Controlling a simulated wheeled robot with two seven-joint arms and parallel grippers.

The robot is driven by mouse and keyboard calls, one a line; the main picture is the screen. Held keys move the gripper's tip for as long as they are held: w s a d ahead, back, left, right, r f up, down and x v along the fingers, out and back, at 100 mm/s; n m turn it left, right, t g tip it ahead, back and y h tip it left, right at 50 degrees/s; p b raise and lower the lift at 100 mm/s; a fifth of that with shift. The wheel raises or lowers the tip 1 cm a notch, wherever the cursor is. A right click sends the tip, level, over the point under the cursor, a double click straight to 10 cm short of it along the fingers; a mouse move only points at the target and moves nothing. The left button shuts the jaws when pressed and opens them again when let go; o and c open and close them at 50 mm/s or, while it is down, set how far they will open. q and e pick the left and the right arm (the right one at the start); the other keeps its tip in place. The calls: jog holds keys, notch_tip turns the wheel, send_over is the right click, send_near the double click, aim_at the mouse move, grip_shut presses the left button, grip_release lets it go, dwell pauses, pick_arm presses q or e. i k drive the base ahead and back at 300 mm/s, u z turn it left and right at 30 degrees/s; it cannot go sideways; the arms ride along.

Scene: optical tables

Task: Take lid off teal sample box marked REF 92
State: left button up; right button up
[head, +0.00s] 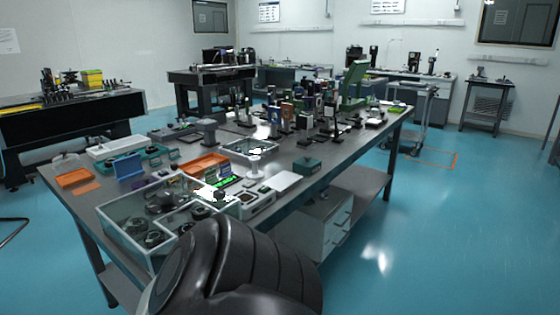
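A small dark teal box (307,166) sits near the right front edge of the long grey table (345,150). Its top looks closed, with a small dark spot on it. Any marking on it is too small to read, so I cannot tell if it is REF 92. A lighter teal tray or case (155,153) lies farther left on the same table. A dark arm link of mine fills the bottom middle and hides part of the table's front. Neither gripper can be made out.
A glass-walled case (128,238) stands at the near left corner. A white flat block (283,182) lies left of the teal box, and an orange tray (205,163) is farther left. Crowded optics stand behind. Drawers (325,228) sit under the table. The blue floor (450,240) right is clear.

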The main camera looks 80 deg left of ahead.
aim_at(306, 161)
jog(key=u, duration=1.25)
jog(key=i, duration=3.4)
jog(key=z, duration=5.8)
